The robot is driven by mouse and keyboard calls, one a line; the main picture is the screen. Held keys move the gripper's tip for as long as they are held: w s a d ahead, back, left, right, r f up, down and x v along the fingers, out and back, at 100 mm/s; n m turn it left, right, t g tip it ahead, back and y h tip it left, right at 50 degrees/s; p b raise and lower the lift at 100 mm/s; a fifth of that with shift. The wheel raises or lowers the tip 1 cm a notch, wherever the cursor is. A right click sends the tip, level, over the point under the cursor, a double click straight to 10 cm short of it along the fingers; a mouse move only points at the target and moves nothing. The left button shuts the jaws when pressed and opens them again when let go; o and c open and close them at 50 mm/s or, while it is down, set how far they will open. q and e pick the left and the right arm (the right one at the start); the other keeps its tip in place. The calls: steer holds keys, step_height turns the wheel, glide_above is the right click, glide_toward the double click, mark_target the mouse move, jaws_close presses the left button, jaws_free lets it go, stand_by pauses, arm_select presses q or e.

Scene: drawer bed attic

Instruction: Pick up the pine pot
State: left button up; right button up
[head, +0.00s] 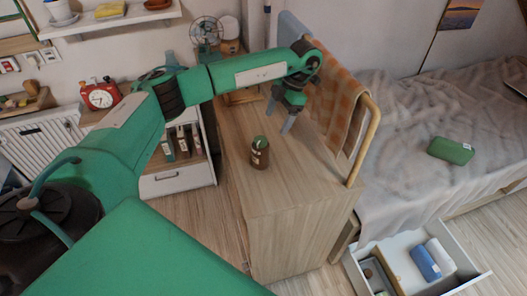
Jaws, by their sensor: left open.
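A small dark brown pot with a green top (260,153), which looks like the pine pot, stands upright on the light wooden cabinet top (290,180). My left gripper (279,116) is above the cabinet, beyond the pot and a little to its right. Its fingers point down and are open, with nothing between them. The gripper is apart from the pot. My right gripper is not in view.
An orange checked cloth (335,105) hangs on a wooden rail (366,140) along the cabinet's right side, close to my gripper. A fan (206,31) stands behind. An open drawer (392,283) juts out below the bed (400,120). The cabinet's front top is clear.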

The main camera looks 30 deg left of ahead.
mark_target(265, 140)
arm_select(q)
steer(key=x, duration=0.2)
steer(key=p+x, duration=0.1)
steer(key=x, duration=0.5)
steer(key=shift+s+a+r, duration=0.1)
steer(key=shift+a, duration=0.3)
steer(key=shift+s+a+f+p, duration=0.15)
steer(key=shift+f+p, duration=0.25)
steer(key=shift+p, duration=0.25)
steer(key=p+x, duration=0.2)
steer(key=x, duration=0.1)
steer(key=shift+a+f, duration=0.15)
steer(key=shift+f, duration=0.05)
steer(key=shift+a+f, duration=0.1)
steer(key=shift+f, duration=0.5)
steer(key=shift+c, duration=1.2)
steer(key=c, duration=0.9)
steer(key=shift+r, duration=0.1)
